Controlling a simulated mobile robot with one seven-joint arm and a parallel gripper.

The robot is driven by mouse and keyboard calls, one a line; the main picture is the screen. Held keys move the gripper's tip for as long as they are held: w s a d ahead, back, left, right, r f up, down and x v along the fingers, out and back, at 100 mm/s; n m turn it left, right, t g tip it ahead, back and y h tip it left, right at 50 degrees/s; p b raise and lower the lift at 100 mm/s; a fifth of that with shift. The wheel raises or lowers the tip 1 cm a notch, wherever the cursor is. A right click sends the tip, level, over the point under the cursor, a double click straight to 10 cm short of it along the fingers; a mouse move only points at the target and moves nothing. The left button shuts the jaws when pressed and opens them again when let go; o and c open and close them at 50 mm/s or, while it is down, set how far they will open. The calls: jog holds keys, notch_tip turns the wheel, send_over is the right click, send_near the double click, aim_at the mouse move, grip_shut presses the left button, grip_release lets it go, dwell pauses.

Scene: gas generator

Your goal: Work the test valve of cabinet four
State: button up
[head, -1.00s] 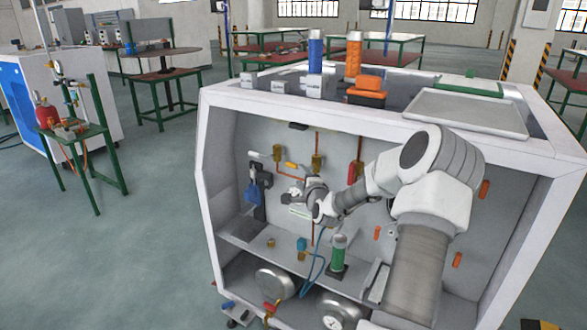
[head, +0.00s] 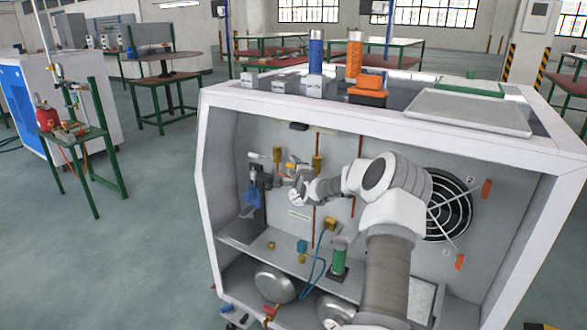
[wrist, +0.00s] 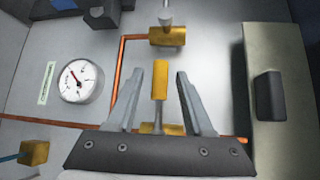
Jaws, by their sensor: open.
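The white open-fronted cabinet (head: 215,150) stands before me; I cannot read a number on it. In the wrist view my gripper (wrist: 160,71) is open, its two fingers apart on either side of a yellow brass handle (wrist: 160,78) on a thin stem. A gap shows on each side of the handle; I cannot tell its depth from the fingertips. Another brass fitting (wrist: 167,36) with a pale stem sits just beyond. In the head view my gripper is small and partly hidden near the cabinet's back panel; I cannot make out its fingers there.
A round gauge (wrist: 82,82) and copper pipe (wrist: 120,65) lie left of the fingers; a black block (wrist: 270,95) on a pale plate stands right. In the head view, a shelf holds a green cylinder (head: 338,258), and a fan (head: 447,207) is behind my arm.

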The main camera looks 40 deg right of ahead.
grip_shut()
dwell(1.4)
